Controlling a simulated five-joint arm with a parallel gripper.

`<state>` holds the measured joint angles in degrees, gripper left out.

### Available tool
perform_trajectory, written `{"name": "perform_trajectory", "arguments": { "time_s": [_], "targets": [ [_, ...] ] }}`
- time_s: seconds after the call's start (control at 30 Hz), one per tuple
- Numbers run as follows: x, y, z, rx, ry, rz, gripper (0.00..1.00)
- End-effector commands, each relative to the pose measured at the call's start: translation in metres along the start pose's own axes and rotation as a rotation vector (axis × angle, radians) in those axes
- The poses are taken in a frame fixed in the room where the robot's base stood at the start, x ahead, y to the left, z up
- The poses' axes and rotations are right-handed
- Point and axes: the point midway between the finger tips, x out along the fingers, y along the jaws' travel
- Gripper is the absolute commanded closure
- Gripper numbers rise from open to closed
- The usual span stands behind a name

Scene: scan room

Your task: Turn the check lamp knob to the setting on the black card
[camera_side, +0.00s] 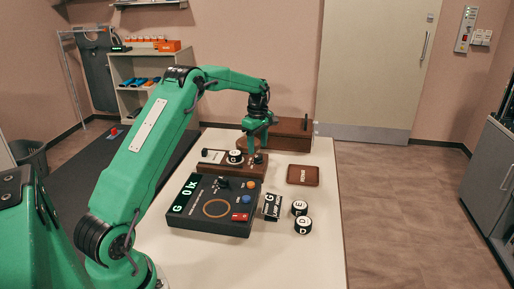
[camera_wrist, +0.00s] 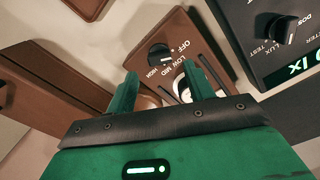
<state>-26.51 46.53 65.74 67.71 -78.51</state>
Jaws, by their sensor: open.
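The check lamp knob (camera_wrist: 160,55) is round and black with a pale pointer line, set in a brown wooden unit (camera_side: 230,171). OFF, LOW, MID and HIGH are printed around it; I cannot tell surely which one the pointer marks. My gripper (camera_wrist: 159,82) is open, its green fingers pointing toward the knob, with nothing between them. In the side view my gripper (camera_side: 257,146) is over the right end of the unit. The black card (camera_side: 272,206) stands right of the black meter box and shows a large G; its smaller word looks like LOW but is hard to read.
The black meter box (camera_side: 186,221) has a display reading "G 0 lx", a knob and coloured buttons. A puck marked G (camera_side: 235,156) sits on the wooden unit. Pucks E (camera_side: 300,208) and D (camera_side: 303,226) lie right of the card. A brown tray (camera_side: 303,183) is empty.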

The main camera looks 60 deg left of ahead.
Motion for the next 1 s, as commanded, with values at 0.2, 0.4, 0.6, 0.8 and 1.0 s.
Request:
{"name": "perform_trajectory", "arguments": {
  "time_s": [0.2,0.4,0.6,0.8,1.0],
  "targets": [
    [0.025,-0.001,0.000,0.000,0.000,-0.002,0.47],
    [0.036,-0.001,0.000,0.000,0.000,-0.002,0.47],
    [0.037,0.000,0.000,0.000,0.000,0.000,0.47],
    [0.037,0.000,0.000,0.000,0.000,-0.001,0.69],
    [0.037,-0.001,0.000,0.001,0.000,-0.001,0.92]
  ]
}}
